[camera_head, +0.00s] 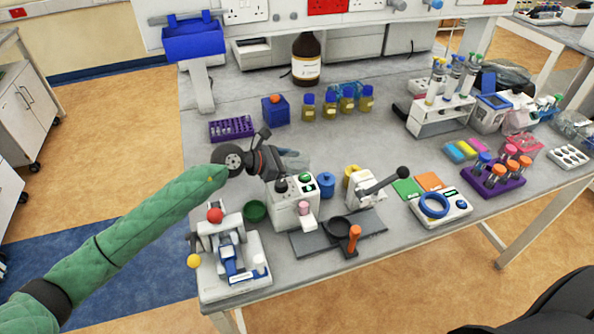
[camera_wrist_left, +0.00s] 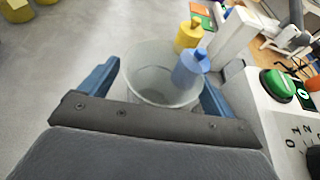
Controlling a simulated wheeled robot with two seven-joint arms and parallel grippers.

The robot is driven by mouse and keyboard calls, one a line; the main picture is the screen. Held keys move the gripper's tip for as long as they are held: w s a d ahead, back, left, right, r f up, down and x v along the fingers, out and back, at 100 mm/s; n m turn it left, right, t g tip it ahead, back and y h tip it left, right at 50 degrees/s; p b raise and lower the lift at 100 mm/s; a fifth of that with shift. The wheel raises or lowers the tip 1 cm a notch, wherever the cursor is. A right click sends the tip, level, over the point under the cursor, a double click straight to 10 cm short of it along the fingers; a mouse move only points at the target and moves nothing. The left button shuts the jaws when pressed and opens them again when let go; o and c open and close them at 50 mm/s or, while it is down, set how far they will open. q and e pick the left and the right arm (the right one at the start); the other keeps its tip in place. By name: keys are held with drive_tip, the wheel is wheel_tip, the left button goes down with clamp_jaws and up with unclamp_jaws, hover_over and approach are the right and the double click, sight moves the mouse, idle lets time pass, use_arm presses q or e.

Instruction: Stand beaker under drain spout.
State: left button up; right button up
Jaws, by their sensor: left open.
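A clear, empty-looking beaker (camera_head: 296,162) stands on the bench behind the white device with the green button (camera_head: 293,203). My left gripper (camera_head: 284,153) is at the beaker with its fingers open. In the left wrist view the beaker (camera_wrist_left: 150,66) lies between the two blue fingers of my left gripper (camera_wrist_left: 158,78). Its near side is partly hidden by the gripper's dark bar. I cannot tell whether a finger touches it. I cannot clearly make out a drain spout; the white device also shows at the right of the wrist view (camera_wrist_left: 262,112). My right gripper is not in view.
A blue bottle (camera_head: 326,184) and a yellow one (camera_head: 351,174) stand right of the beaker. A lever press (camera_head: 366,190) is further right, and a green cup (camera_head: 254,211) and a small press (camera_head: 232,250) are nearer.

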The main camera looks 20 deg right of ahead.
use_arm(q)
drive_tip(key=shift+d+f, duration=0.1)
drive_tip(key=shift+d, duration=0.15)
drive_tip(key=c, duration=1.1)
